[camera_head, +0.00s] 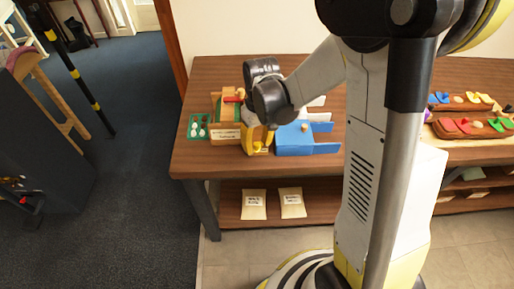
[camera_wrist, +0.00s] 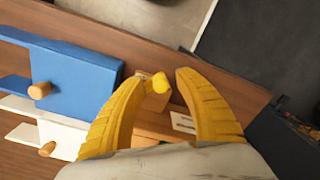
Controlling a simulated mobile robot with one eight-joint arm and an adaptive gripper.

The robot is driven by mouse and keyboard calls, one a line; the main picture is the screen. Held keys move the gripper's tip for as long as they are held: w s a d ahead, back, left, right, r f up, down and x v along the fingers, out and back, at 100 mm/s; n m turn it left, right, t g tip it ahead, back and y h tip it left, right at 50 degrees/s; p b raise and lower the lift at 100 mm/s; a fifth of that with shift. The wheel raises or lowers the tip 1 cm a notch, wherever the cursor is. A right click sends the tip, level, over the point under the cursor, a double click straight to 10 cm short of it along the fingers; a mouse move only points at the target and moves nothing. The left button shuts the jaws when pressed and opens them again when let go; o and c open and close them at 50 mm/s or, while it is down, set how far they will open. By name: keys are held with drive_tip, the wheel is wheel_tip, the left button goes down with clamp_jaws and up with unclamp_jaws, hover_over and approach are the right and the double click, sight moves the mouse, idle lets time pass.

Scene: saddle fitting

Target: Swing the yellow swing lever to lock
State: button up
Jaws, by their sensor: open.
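The yellow swing lever (camera_wrist: 160,83) shows in the wrist view as a small rounded yellow end between my fingertips, close to the left finger. Whether it touches that finger I cannot tell. My gripper (camera_wrist: 163,76) is open, with its two curved yellow fingers spread either side of the lever end. In the head view my gripper (camera_head: 258,143) points down at the front of the wooden fixture (camera_head: 226,135), which carries a label. There the lever cannot be told apart from my yellow fingers, and my wrist hides part of the fixture.
A blue box (camera_wrist: 72,82) with a wooden knob stands beside the fixture, also in the head view (camera_head: 294,138). A white box (camera_wrist: 62,135) with a knob is behind it. A green tray (camera_head: 198,120) lies left of the fixture. The table's front edge (camera_head: 260,169) is close.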

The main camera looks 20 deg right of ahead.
drive_tip(key=shift+f, duration=0.5)
drive_tip(key=shift+c, duration=0.4)
clamp_jaws()
